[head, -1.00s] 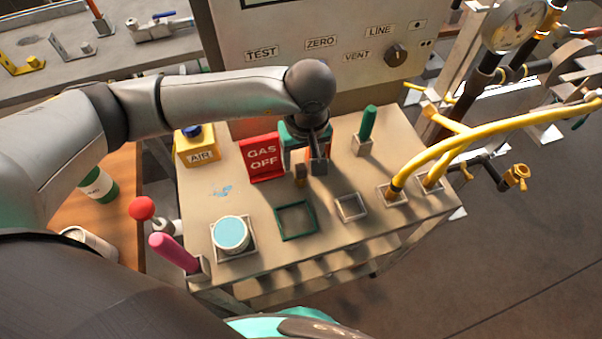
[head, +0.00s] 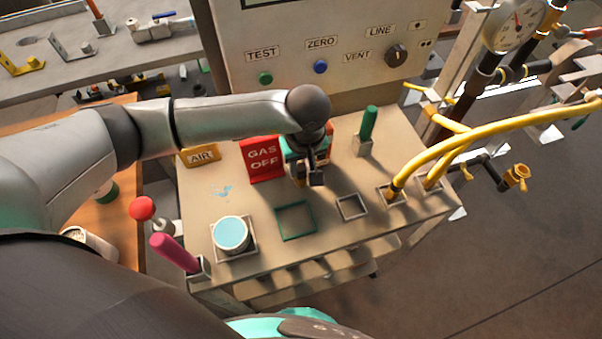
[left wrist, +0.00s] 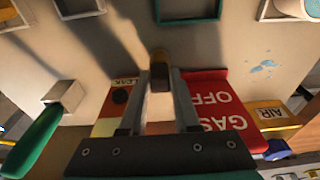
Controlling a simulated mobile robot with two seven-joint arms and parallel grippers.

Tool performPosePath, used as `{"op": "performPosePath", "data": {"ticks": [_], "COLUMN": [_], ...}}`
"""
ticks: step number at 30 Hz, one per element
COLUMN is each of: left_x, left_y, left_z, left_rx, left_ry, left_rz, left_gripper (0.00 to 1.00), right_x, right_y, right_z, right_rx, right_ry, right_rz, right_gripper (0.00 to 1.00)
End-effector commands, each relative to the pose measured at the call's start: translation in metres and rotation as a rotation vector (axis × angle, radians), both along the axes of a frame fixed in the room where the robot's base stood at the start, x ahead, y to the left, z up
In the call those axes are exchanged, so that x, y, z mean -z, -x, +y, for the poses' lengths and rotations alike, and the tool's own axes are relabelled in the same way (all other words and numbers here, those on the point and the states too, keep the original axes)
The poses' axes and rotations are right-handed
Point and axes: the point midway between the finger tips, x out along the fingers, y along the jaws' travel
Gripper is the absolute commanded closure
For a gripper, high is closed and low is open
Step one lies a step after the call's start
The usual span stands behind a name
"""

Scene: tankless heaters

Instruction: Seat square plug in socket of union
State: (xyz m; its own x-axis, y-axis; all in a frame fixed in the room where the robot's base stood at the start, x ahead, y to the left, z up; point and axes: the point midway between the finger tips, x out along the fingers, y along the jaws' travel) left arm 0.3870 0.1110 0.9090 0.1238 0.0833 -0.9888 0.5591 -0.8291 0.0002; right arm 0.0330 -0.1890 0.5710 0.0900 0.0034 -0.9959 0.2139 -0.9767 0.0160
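A small brown-and-brass piece (left wrist: 160,75), perhaps the square plug, shows between my left fingertips in the left wrist view. The fingers stand on both sides of it; I cannot tell whether they press on it. My left gripper (head: 308,181) points down low over the bench top, in front of the red GAS OFF sign. In the head view the gripper hides most of the piece. I cannot make out the union or its socket for certain. My right gripper is not in view.
The bench (head: 330,235) holds a red GAS OFF sign (head: 262,158), a green-framed square (head: 296,220), a grey-framed square (head: 352,207), a blue-topped can (head: 231,231) and a green handle (head: 368,124). Yellow hoses (head: 470,136) arch at the right. A control panel (head: 300,40) stands behind.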

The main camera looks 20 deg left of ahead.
Motion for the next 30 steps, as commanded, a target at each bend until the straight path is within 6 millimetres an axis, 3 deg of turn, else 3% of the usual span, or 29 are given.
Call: {"op": "performPosePath", "data": {"ticks": [1, 7, 30], "left_x": [-0.0002, -0.0002, -0.009], "left_y": [-0.0001, -0.0001, -0.0009], "left_z": [0.0, 0.0001, -0.0002], "left_rx": [0.0, 0.0, 0.0], "left_ry": [0.0, 0.0, 0.001], "left_rz": [0.0, 0.0, -0.003], "left_gripper": [0.77, 0.99, 1.0], "right_x": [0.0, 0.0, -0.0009], "right_y": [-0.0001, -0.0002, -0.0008], "right_z": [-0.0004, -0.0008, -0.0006], "right_rx": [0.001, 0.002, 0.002], "right_ry": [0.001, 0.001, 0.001], "right_rz": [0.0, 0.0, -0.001], "right_gripper": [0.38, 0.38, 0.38]}}
